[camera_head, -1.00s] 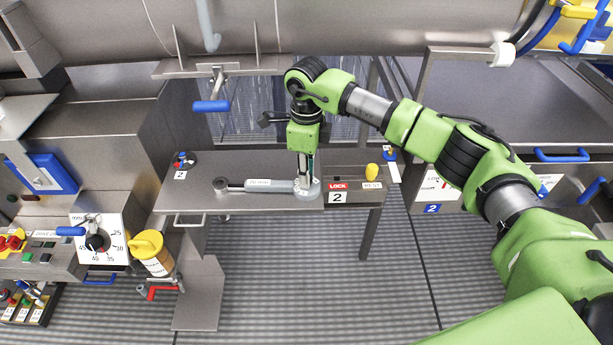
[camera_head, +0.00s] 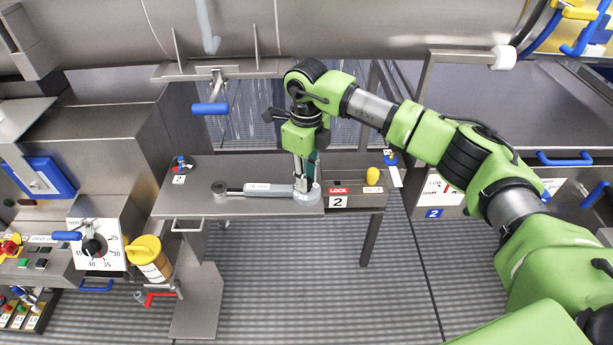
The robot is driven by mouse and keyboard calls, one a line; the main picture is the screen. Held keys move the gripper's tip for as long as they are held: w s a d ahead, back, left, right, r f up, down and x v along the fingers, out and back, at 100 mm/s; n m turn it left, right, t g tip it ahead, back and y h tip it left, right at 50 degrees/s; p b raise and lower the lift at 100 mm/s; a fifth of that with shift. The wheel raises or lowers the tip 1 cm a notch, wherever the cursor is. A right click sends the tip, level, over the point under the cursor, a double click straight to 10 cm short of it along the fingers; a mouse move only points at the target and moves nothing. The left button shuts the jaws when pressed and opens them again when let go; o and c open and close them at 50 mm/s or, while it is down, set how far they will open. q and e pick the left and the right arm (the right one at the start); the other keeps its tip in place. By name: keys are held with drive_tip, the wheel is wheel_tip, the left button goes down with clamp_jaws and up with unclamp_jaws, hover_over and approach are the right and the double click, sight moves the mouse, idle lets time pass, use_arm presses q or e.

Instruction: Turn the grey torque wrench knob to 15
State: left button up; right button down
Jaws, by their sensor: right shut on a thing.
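The grey torque wrench (camera_head: 262,189) lies on the small metal table (camera_head: 225,209), its handle pointing left and its round head with the knob at the right end. My right gripper (camera_head: 304,184) points down over the head and is shut on the grey knob (camera_head: 307,195), which it largely hides. The scale reading on the wrench is too small to make out. My left gripper is not in view.
A dial panel (camera_head: 96,246) and a yellow-lidded jar (camera_head: 148,255) stand at the left. A blue-handled lever (camera_head: 210,108) hangs above the table.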

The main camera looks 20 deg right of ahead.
drive_tip(key=c, duration=1.8)
unclamp_jaws()
wheel_tip(320, 180, up, 12)
drive_tip(key=shift+r, duration=0.1)
